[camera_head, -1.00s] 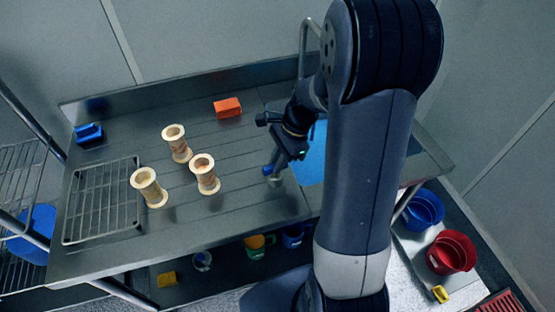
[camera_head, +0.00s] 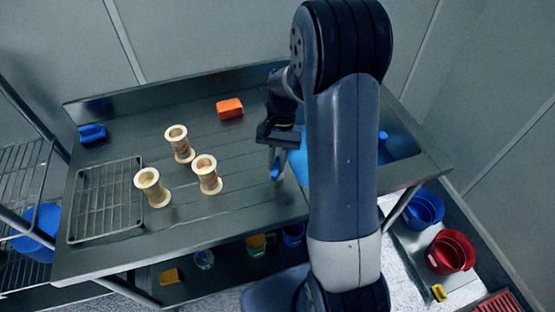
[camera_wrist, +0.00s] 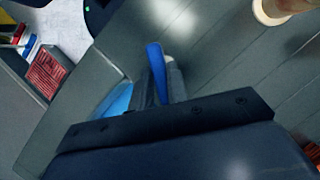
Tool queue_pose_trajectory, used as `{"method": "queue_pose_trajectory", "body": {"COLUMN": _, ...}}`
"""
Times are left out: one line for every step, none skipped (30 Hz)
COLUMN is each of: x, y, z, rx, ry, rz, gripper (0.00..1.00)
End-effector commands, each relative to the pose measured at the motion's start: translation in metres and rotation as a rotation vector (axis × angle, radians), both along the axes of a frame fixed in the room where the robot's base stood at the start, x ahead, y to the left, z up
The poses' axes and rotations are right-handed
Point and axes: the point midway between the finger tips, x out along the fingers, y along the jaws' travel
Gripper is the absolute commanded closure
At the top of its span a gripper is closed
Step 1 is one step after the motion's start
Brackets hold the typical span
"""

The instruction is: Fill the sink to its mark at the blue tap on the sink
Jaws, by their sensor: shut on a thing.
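My gripper (camera_head: 277,160) is low over the front of the steel bench, left of the sink (camera_head: 402,147). It is shut on a narrow blue piece (camera_head: 276,173), which shows between the fingers in the wrist view (camera_wrist: 155,62); I cannot tell what it belongs to. A pale bit shows beside it in the wrist view. A bright blue patch (camera_head: 298,166) lies just right of the gripper, partly behind my arm. A small blue knob (camera_head: 383,138) shows at the sink, right of my arm. My arm hides much of the sink, and its mark and water level are not visible.
Three wooden spools (camera_head: 180,146) stand on the bench (camera_head: 235,190), left of my gripper. Blue (camera_head: 425,209) and red (camera_head: 451,252) buckets stand low at right.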

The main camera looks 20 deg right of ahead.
Motion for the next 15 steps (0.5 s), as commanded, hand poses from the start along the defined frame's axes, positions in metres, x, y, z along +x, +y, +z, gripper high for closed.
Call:
{"method": "queue_pose_trajectory", "body": {"x": 0.0006, "y": 0.0009, "z": 0.0005, "rx": -0.001, "ry": -0.001, "rz": 0.048, "gripper": 1.00}}
{"method": "queue_pose_trajectory", "body": {"x": 0.0008, "y": 0.0013, "z": 0.0005, "rx": 0.000, "ry": -0.001, "rz": 0.076, "gripper": 1.00}}
{"method": "queue_pose_trajectory", "body": {"x": 0.0011, "y": 0.0013, "z": 0.0004, "rx": -0.001, "ry": -0.001, "rz": 0.112, "gripper": 1.00}}
{"method": "queue_pose_trajectory", "body": {"x": 0.0012, "y": 0.0013, "z": 0.0005, "rx": -0.001, "ry": -0.002, "rz": 0.139, "gripper": 1.00}}
{"method": "queue_pose_trajectory", "body": {"x": 0.0013, "y": 0.0014, "z": 0.0005, "rx": -0.001, "ry": -0.002, "rz": 0.165, "gripper": 1.00}}
{"method": "queue_pose_trajectory", "body": {"x": 0.0014, "y": 0.0019, "z": 0.0004, "rx": -0.001, "ry": -0.002, "rz": 0.199, "gripper": 1.00}}
{"method": "queue_pose_trajectory", "body": {"x": 0.0014, "y": 0.0020, "z": 0.0005, "rx": 0.000, "ry": -0.002, "rz": 0.226, "gripper": 1.00}}
{"method": "queue_pose_trajectory", "body": {"x": 0.0013, "y": 0.0020, "z": 0.0005, "rx": -0.001, "ry": -0.002, "rz": 0.250, "gripper": 1.00}}
{"method": "queue_pose_trajectory", "body": {"x": 0.0012, "y": 0.0023, "z": 0.0005, "rx": -0.001, "ry": -0.002, "rz": 0.280, "gripper": 1.00}}
{"method": "queue_pose_trajectory", "body": {"x": 0.0012, "y": 0.0024, "z": 0.0005, "rx": -0.001, "ry": -0.001, "rz": 0.302, "gripper": 1.00}}
{"method": "queue_pose_trajectory", "body": {"x": 0.0012, "y": 0.0023, "z": 0.0005, "rx": -0.001, "ry": -0.002, "rz": 0.324, "gripper": 1.00}}
{"method": "queue_pose_trajectory", "body": {"x": 0.0012, "y": 0.0024, "z": 0.0005, "rx": -0.001, "ry": -0.002, "rz": 0.351, "gripper": 1.00}}
{"method": "queue_pose_trajectory", "body": {"x": 0.0012, "y": 0.0028, "z": 0.0006, "rx": 0.000, "ry": -0.001, "rz": 0.370, "gripper": 1.00}}
{"method": "queue_pose_trajectory", "body": {"x": 0.0013, "y": 0.0030, "z": 0.0005, "rx": 0.000, "ry": -0.002, "rz": 0.387, "gripper": 1.00}}
{"method": "queue_pose_trajectory", "body": {"x": 0.0013, "y": 0.0030, "z": 0.0005, "rx": -0.001, "ry": -0.002, "rz": 0.410, "gripper": 1.00}}
